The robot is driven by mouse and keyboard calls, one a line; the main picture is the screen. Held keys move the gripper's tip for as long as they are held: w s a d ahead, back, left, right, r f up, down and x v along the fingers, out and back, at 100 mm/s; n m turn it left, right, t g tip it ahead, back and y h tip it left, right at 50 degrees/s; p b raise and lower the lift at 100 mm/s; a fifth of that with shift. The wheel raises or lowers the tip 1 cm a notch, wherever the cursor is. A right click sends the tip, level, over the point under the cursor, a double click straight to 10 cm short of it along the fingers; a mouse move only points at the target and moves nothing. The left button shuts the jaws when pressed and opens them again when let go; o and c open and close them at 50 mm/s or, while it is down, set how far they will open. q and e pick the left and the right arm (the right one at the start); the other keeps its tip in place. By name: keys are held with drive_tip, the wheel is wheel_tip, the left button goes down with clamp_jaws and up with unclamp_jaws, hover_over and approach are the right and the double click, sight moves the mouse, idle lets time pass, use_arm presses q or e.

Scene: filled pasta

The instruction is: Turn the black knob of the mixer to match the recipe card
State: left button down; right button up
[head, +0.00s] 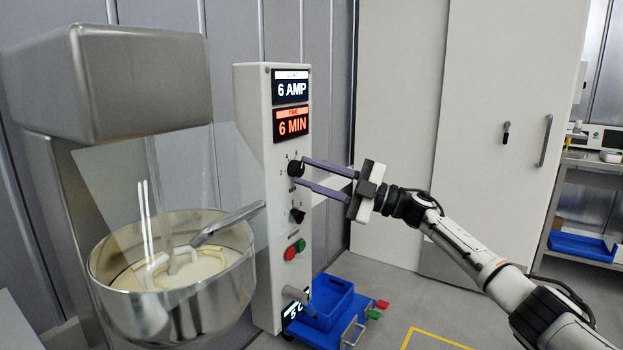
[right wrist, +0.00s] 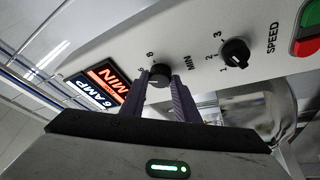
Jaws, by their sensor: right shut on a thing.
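The mixer's control panel (head: 262,200) is a tall white box with two black knobs. The upper black knob (head: 294,168), marked MIN in the right wrist view (right wrist: 158,77), sits between the purple fingers of my right gripper (head: 304,173). The gripper is shut on it, one finger on each side. The lower black knob (head: 297,214), marked SPEED, stands free; in the right wrist view (right wrist: 236,52) its scale reads 1, 2, 3. The displays read 6 AMP (head: 291,88) and 6 MIN (head: 293,125). I cannot make out a recipe card. My left gripper is not in view.
A steel bowl (head: 190,305) with pale dough stands left of the panel behind a clear guard. Green and red buttons (head: 294,250) sit below the knobs. A blue crate (head: 330,308) is on the floor. White cabinet doors (head: 495,130) stand behind my right arm.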

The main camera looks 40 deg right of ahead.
drive_tip(key=n+g, duration=0.1)
drive_tip(key=n, duration=0.1)
drive_tip(key=n+g, duration=0.1)
drive_tip(key=n, duration=0.2)
drive_tip(key=shift+d+r+p, duration=0.15)
drive_tip(key=shift+r+p, duration=0.25)
drive_tip(key=shift+r+n+g, duration=0.1)
drive_tip(key=shift+n+g, duration=0.3)
drive_tip(key=shift+n, duration=0.7)
drive_tip(key=shift+r+n+g+p, duration=0.1)
drive_tip(key=shift+n+g+p, duration=0.2)
drive_tip(key=shift+n+p, duration=0.35)
drive_tip(key=shift+n+h+p, duration=0.3)
drive_tip(key=shift+n+h, duration=0.3)
drive_tip(key=shift+n, duration=0.45)
drive_tip(key=shift+g, duration=0.3)
drive_tip(key=o, duration=1)
drive_tip(key=shift+o, duration=0.2)
